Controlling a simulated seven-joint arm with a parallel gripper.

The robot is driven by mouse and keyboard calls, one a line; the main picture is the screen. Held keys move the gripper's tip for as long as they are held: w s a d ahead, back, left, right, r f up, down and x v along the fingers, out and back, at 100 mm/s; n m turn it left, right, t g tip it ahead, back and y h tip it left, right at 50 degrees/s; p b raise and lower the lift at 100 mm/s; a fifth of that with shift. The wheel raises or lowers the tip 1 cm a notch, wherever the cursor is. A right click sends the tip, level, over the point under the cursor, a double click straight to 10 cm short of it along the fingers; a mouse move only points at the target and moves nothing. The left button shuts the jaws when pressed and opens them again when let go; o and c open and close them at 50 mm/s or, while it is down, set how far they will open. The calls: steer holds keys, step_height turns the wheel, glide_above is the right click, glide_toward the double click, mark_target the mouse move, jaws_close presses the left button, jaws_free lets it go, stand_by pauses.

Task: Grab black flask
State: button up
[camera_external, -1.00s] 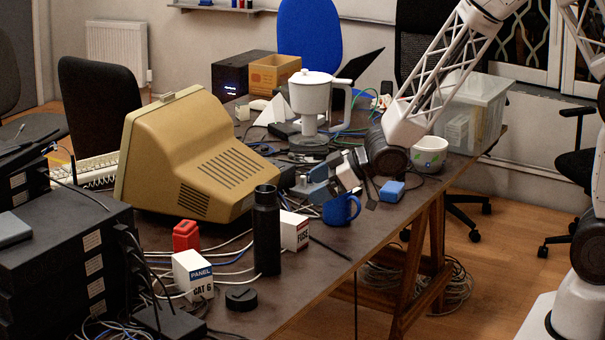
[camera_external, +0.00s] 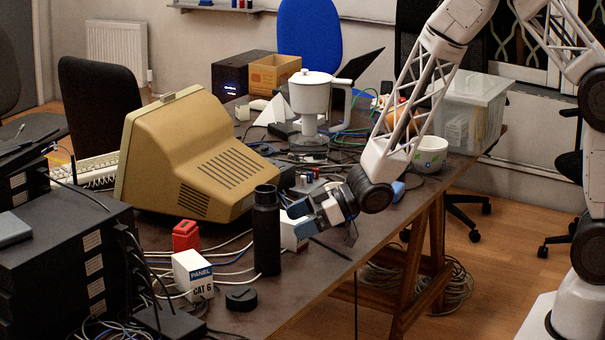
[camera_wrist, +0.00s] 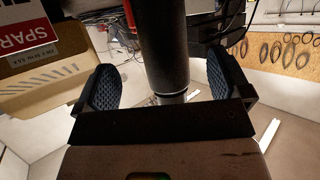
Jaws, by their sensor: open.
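The black flask (camera_external: 266,240) stands upright near the front edge of the table, left of my gripper (camera_external: 296,218) in the external view. My gripper is open, held low above the table, with its fingers pointing towards the flask. In the wrist view the dark flask (camera_wrist: 163,50) lines up in the gap between the two blue-padded fingers of my gripper (camera_wrist: 160,85). No finger visibly touches it. In the external view the fingertips look just right of the flask; the exact distance is hard to tell.
A white box (camera_external: 290,238) is close behind the flask, partly hidden by my gripper. The white CAT 6 box (camera_external: 193,275), red block (camera_external: 186,236) and black round cap (camera_external: 241,298) are left of the flask. The beige monitor (camera_external: 190,160) stands behind. Cables lie around.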

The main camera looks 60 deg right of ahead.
mark_target(270, 219)
steer(key=shift+x, duration=1.1)
steer(key=shift+x, duration=2.6)
steer(key=shift+r, duration=0.15)
steer(key=c, duration=1.4)
steer(key=shift+o, duration=0.2)
steer(key=shift+r, duration=0.3)
steer(key=shift+r, duration=1.55)
steer(key=s+d+r, duration=0.1)
steer(key=s+d, duration=0.3)
steer(key=s, duration=1.1)
steer(key=shift+r, duration=0.2)
